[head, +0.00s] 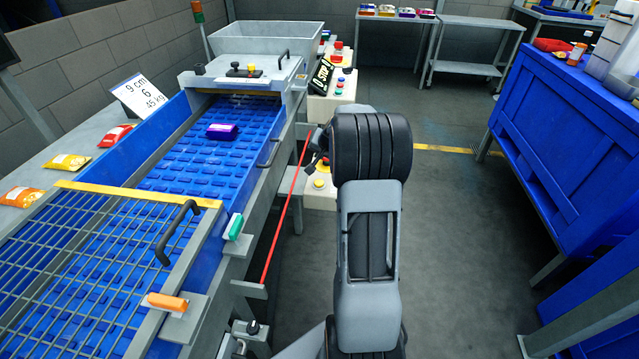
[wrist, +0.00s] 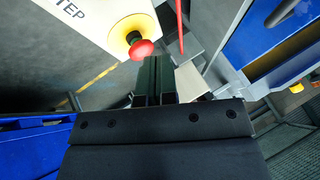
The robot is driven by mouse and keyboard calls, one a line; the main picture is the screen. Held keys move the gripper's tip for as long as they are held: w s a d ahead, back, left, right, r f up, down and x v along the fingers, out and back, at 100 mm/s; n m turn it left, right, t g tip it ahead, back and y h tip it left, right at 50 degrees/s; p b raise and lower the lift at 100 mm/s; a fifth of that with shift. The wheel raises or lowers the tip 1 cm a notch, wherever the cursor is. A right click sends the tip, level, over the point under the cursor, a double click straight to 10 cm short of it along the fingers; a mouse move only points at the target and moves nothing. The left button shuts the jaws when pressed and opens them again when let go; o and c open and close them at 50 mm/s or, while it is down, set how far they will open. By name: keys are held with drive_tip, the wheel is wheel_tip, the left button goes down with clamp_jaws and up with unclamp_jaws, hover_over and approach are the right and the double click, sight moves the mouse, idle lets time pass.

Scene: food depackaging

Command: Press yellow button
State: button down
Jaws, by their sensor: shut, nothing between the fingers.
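A yellow button (head: 319,183) shows on a pale control box (head: 317,200) beside the conveyor in the head view. Above it on that box is a red button on a yellow base, partly hidden by my arm. In the wrist view a red mushroom button (wrist: 140,47) sits on a yellow disc on a white box with the letters "TEP". My gripper (wrist: 156,62) is shut and empty, its fingertips close to the red button in the picture; I cannot tell whether they touch. No yellow button is clear in the wrist view.
The blue conveyor (head: 175,165) carries a purple package (head: 222,131). A red cord (head: 285,215) runs along its side. A second control box (head: 326,105) with several buttons stands behind. A blue cabinet (head: 560,150) is at the right. The floor (head: 450,230) between is clear.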

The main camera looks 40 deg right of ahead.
drive_tip(key=b, duration=0.5)
hover_over(320, 181)
wheel_tip(320, 181, down, 7)
drive_tip(key=shift+f, duration=0.1)
drive_tip(key=shift+f+b, duration=0.45)
drive_tip(key=shift+b, duration=0.15)
drive_tip(key=shift+f, duration=0.15)
idle(1.2)
drive_tip(key=shift+f+b, duration=0.3)
drive_tip(key=shift+b, duration=0.25)
